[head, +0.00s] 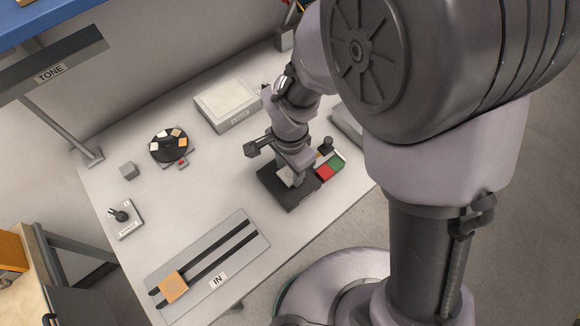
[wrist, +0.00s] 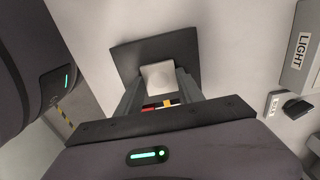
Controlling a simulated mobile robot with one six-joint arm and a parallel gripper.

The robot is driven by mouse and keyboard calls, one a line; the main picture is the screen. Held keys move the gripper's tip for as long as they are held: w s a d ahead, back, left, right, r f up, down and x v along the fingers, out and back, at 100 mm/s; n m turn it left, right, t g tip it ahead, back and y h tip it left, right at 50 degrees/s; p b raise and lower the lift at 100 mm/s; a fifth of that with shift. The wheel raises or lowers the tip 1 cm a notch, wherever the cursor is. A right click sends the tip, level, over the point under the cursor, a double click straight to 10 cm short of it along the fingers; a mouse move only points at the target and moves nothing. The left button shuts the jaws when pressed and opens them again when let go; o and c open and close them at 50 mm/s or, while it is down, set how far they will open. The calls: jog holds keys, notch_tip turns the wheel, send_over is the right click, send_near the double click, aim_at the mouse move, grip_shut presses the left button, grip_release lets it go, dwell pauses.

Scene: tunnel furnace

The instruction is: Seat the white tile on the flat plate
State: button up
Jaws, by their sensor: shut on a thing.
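The white tile (wrist: 157,75) is between my gripper's fingertips (wrist: 157,88) in the wrist view, and my gripper is shut on it. In the head view my gripper (head: 291,176) points down over the dark square flat plate (head: 287,199), with a pale bit of the tile showing between the fingers. The plate (wrist: 135,55) also shows behind the tile in the wrist view. The tile is over the plate's area; I cannot tell whether it touches the plate. My fingers and wrist hide part of the tile and plate.
A red and green tray (head: 326,171) stands close right of the plate. A white box (head: 227,105) is behind. A black round turntable (head: 161,156) with several tiles stands left. A railed board (head: 219,261) marked IN carries an orange tile (head: 173,287). The table's middle is clear.

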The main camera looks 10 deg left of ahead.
jog(key=shift+f+b, duration=0.3)
jog(key=shift+f, duration=0.05)
jog(key=o, duration=1.4)
notch_tip(320, 180, up, 18)
jog(key=p, duration=0.6)
jog(key=shift+f, duration=0.2)
